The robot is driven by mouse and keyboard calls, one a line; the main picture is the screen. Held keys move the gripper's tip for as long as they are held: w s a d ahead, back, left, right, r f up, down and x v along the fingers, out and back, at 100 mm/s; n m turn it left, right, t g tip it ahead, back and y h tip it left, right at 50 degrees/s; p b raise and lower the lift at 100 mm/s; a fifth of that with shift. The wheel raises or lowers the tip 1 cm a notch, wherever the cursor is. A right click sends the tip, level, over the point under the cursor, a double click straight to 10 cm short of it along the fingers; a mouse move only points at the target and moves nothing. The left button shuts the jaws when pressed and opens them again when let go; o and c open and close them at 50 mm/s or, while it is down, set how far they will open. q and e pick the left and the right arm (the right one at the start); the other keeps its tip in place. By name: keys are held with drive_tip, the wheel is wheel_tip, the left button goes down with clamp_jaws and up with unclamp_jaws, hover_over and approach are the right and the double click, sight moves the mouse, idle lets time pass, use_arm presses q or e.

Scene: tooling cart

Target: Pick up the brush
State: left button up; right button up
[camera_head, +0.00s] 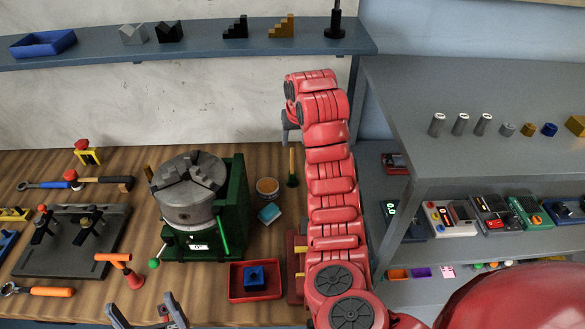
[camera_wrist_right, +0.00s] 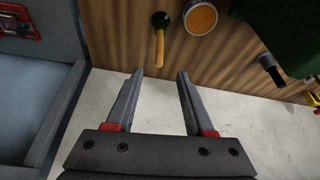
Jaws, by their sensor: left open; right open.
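The brush (camera_head: 292,168) appears to be the thing with a light wooden handle and a dark head, on the wooden bench just left of my right arm. It also shows in the right wrist view (camera_wrist_right: 160,40), its handle pointing down towards the gap between the fingers. My right gripper (camera_wrist_right: 160,74) is open and empty, with the brush beyond its fingertips and apart from them. In the head view my right gripper (camera_head: 288,128) is mostly hidden by my red arm. My left gripper (camera_head: 150,312) is open and empty at the bottom edge.
A round tin (camera_head: 267,187) and a teal block (camera_head: 269,213) lie left of the brush. A green machine with a grey chuck (camera_head: 190,205) stands further left. A red tray (camera_head: 240,294) holds a blue block. Grey shelves (camera_head: 465,85) stand at right.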

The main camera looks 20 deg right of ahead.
sight(292, 151)
drive_tip(key=shift+b+x, duration=0.45)
drive_tip(key=shift+x, duration=0.7)
drive_tip(key=shift+w+f, duration=0.15)
drive_tip(key=shift+f, duration=0.2)
drive_tip(key=p+x, duration=0.1)
drive_tip(key=x, duration=0.3)
drive_tip(key=shift+p, duration=0.35)
drive_tip(key=p+x, duration=0.3)
drive_tip(key=x, duration=0.1)
drive_tip(key=shift+d, duration=0.15)
drive_tip(key=shift+w+f, duration=0.35)
drive_tip(key=shift+f, duration=0.3)
clamp_jaws()
